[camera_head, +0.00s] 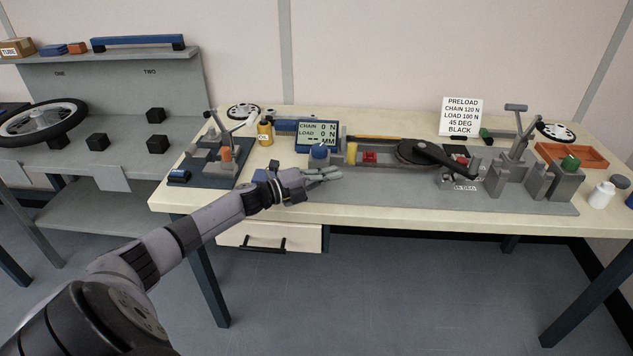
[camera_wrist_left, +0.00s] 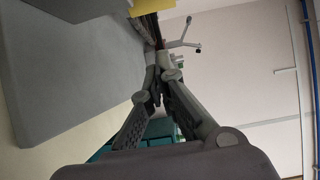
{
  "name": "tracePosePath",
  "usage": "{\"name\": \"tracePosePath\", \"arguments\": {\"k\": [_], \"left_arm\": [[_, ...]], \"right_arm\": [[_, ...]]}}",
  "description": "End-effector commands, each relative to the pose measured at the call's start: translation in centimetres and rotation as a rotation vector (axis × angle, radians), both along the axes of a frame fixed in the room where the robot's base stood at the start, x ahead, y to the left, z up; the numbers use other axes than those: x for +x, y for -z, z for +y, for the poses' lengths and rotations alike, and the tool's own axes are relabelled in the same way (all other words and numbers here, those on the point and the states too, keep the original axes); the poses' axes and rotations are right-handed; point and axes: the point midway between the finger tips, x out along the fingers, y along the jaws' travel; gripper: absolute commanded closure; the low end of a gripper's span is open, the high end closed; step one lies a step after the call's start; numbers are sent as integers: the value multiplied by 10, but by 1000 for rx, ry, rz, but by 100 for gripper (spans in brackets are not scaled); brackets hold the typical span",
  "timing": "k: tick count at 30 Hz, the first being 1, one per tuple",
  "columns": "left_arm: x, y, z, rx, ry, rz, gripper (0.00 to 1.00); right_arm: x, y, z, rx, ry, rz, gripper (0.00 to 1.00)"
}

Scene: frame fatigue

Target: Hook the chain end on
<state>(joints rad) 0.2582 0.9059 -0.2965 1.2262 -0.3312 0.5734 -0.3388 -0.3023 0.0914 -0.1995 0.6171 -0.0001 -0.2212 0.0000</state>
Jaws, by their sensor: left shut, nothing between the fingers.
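My left gripper (camera_head: 328,174) reaches over the front left of the long grey fixture plate (camera_head: 400,195). Its fingers are shut with nothing between them, and they also meet in the left wrist view (camera_wrist_left: 165,65). An orange-brown strip (camera_head: 372,138), perhaps the chain, runs from near the yellow block (camera_head: 351,153) to the black crank and disc (camera_head: 420,152). A blue knob (camera_head: 319,151) stands just behind my gripper. A red block (camera_head: 370,157) sits right of the yellow block. The chain end and its hook are too small to tell. My right gripper is out of view.
A display (camera_head: 318,133) reads chain 0 N and load 0 N. A preload sign (camera_head: 461,117) stands at the back. Upright grey clamps (camera_head: 505,165) and an orange tray (camera_head: 572,154) are to the right. An oil bottle (camera_head: 265,133) and a small fixture (camera_head: 215,162) are left.

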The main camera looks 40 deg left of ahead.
Motion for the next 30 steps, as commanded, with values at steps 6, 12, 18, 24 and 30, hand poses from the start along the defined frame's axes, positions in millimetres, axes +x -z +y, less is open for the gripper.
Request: {"name": "tracePosePath", "arguments": {"k": [6, 12, 18, 24, 30], "left_arm": [[-27, 2, 14, 1, 1, 2, 100], [-35, 0, 19, 1, 2, 0, 100], [-36, 0, 19, 0, 3, 0, 100], [-36, 0, 19, 0, 2, 0, 100], [-36, 0, 19, 0, 2, 0, 100]], "right_arm": [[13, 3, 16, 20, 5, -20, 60], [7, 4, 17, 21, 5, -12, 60], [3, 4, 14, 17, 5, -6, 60], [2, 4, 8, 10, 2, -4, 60], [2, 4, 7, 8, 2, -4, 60]]}}
